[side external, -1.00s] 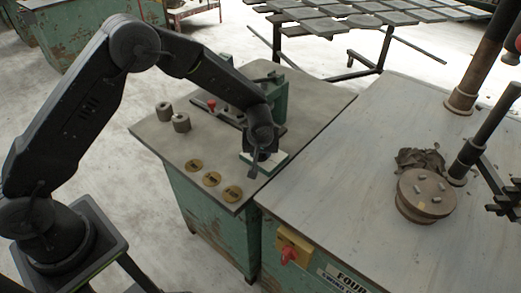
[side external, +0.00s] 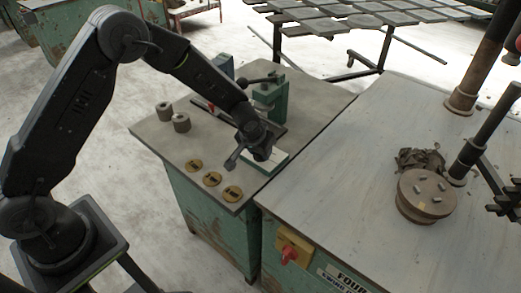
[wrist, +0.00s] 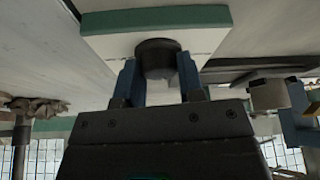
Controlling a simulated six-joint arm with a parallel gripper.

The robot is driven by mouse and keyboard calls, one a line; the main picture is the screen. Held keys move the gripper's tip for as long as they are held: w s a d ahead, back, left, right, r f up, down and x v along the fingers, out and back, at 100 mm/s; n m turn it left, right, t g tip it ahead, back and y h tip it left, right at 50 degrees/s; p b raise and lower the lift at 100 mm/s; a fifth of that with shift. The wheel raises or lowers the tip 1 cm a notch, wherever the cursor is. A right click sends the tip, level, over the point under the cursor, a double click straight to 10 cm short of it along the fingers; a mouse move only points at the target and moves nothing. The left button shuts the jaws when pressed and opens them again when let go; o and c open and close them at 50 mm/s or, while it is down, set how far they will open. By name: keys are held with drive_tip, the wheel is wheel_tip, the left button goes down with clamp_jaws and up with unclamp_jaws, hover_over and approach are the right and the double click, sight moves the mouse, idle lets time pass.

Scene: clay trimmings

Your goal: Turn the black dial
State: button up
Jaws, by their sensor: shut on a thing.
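The black dial (wrist: 158,54) is a short dark round knob on a white panel (wrist: 105,46) with a green edge, seen in the wrist view. My gripper (wrist: 158,66) has one blue-grey finger on each side of the dial and is shut on it. In the side view, my gripper (side external: 264,152) is at the white and green panel (side external: 276,164) near the table's right edge. The dial is hidden there behind my wrist. I cannot make out any mark showing the dial's angle.
A green vise-like fixture (side external: 273,95) with a dark lever stands behind my gripper. A larger bench (side external: 335,170) with a round wheel head (side external: 424,195) is at right.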

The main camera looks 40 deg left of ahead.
drive_tip(key=shift+m+h, duration=0.5)
drive_tip(key=shift+m, duration=1.3)
drive_tip(key=o, duration=0.9)
drive_tip(key=shift+r, duration=0.1)
drive_tip(key=v, duration=1.3)
drive_tip(key=shift+s+a+r, duration=0.1)
drive_tip(key=shift+a+r, duration=0.2)
